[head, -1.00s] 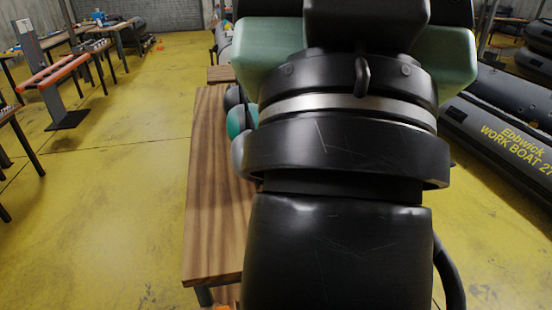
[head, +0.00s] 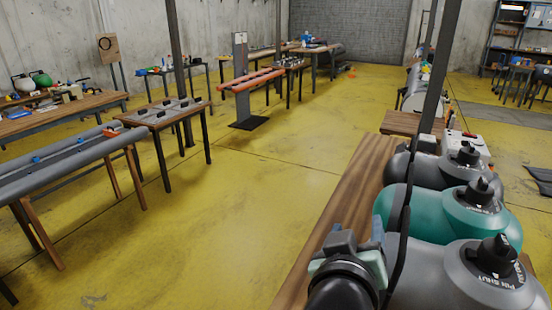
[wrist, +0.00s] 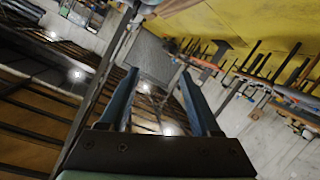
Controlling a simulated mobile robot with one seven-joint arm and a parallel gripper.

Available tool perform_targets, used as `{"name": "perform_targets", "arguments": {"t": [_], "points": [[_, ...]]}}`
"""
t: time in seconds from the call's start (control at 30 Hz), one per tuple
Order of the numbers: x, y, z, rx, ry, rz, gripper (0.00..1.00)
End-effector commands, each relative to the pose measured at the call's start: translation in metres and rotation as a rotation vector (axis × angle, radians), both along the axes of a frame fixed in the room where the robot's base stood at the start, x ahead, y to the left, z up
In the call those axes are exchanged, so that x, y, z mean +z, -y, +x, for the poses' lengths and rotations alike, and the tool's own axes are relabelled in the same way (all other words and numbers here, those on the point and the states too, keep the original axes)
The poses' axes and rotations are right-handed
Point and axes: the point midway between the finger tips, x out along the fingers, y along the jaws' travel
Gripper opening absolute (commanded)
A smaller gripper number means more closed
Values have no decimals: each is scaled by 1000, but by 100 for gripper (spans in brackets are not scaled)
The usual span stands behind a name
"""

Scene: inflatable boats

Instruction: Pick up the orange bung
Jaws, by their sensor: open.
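I cannot make out an orange bung for certain in either view. My gripper (wrist: 158,82) shows in the wrist view with its two blue-grey fingers apart and nothing visible between them. It points across the room, which appears tilted and upside down there. In the head view part of my arm is at the bottom, beside the wooden bench (head: 345,190) at the right. A teal rounded body (head: 455,225) and grey ones (head: 500,275) with black valve knobs stand along this bench.
A table with small dark fittings (head: 165,112), a long grey tube on a stand (head: 60,165) and an orange-topped rack (head: 252,80) stand at the left. A tiny orange thing (head: 351,74) is far back on the floor. The yellow floor (head: 230,210) in the middle is clear.

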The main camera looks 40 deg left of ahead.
Motion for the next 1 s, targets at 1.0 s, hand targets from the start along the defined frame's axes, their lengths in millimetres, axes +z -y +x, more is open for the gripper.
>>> {"name": "perform_targets", "arguments": {"t": [1.0], "points": [[-427, -22, -253, 855, -922, -996, 64]]}}
